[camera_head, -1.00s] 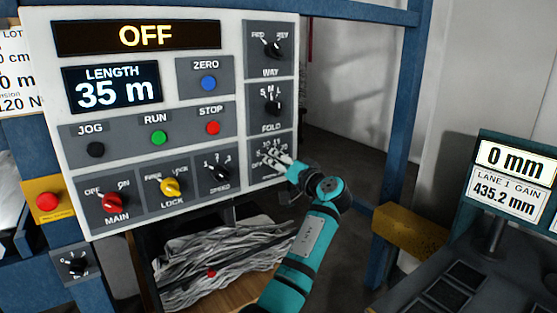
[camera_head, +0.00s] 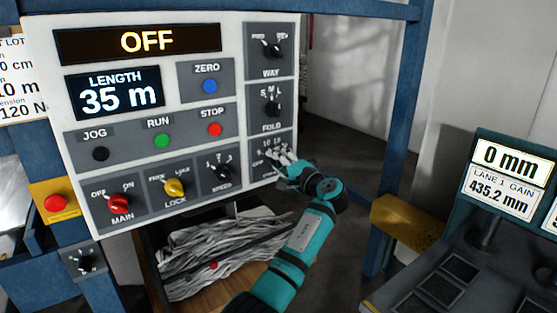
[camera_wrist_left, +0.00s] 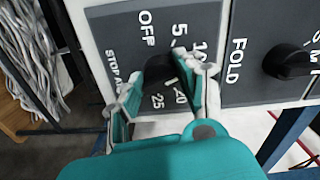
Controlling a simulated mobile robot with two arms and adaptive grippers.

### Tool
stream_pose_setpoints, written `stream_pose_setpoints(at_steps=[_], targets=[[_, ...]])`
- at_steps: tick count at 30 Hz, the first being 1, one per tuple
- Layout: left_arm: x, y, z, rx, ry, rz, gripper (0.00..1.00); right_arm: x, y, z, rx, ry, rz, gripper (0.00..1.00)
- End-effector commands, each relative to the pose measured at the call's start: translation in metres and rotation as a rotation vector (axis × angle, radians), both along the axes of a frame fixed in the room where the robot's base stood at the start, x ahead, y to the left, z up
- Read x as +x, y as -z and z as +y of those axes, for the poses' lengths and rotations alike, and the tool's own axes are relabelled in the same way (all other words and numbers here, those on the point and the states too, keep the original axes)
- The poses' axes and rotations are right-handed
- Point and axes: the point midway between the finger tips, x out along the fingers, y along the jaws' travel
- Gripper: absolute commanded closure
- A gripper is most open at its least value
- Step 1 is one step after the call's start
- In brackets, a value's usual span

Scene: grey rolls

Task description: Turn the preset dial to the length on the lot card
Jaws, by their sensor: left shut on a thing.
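The preset dial (camera_wrist_left: 158,68) is a black knob on a grey plate marked OFF, 5, 10, 20 and 25, with STOP AT partly hidden. My left gripper (camera_wrist_left: 160,92) is shut on the knob, one finger on each side, and a finger covers part of the scale. The knob's exact setting is hard to read. In the head view my left gripper (camera_head: 279,159) is at the panel's lower right corner and hides most of the dial. The lot card (camera_head: 17,70) is cut off at the left edge; "10 m" shows on it, perhaps with its front cut. My right gripper is not in view.
The control panel (camera_head: 235,22) reads OFF, and its length display (camera_head: 115,91) reads 35 m. The FOLD knob (camera_head: 271,109) sits just above the dial. A blue post (camera_head: 396,130) stands to the right. A bin of grey strips (camera_head: 210,258) is below.

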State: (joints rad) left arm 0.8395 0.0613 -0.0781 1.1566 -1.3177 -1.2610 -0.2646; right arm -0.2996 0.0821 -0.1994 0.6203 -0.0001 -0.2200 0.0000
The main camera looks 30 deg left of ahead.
Motion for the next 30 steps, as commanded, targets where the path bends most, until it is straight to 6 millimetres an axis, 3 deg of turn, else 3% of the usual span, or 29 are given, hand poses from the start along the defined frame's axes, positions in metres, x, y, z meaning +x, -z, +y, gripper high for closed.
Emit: stream_pose_setpoints(at_steps=[12,13,18,26,30], targets=[[0.001,-0.004,0.0,0.008,0.004,-0.002,0.96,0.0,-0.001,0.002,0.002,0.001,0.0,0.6],[0.001,-0.005,0.0,0.008,0.004,-0.002,0.61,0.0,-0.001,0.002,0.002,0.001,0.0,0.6],[0.001,-0.003,0.0,0.006,0.002,0.0,0.4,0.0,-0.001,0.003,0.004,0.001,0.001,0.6],[0.0,-0.001,-0.001,0.003,0.002,0.002,0.4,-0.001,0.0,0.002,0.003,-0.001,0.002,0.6],[-0.003,-0.001,-0.012,0.003,0.005,0.002,0.4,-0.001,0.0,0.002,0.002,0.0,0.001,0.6]])
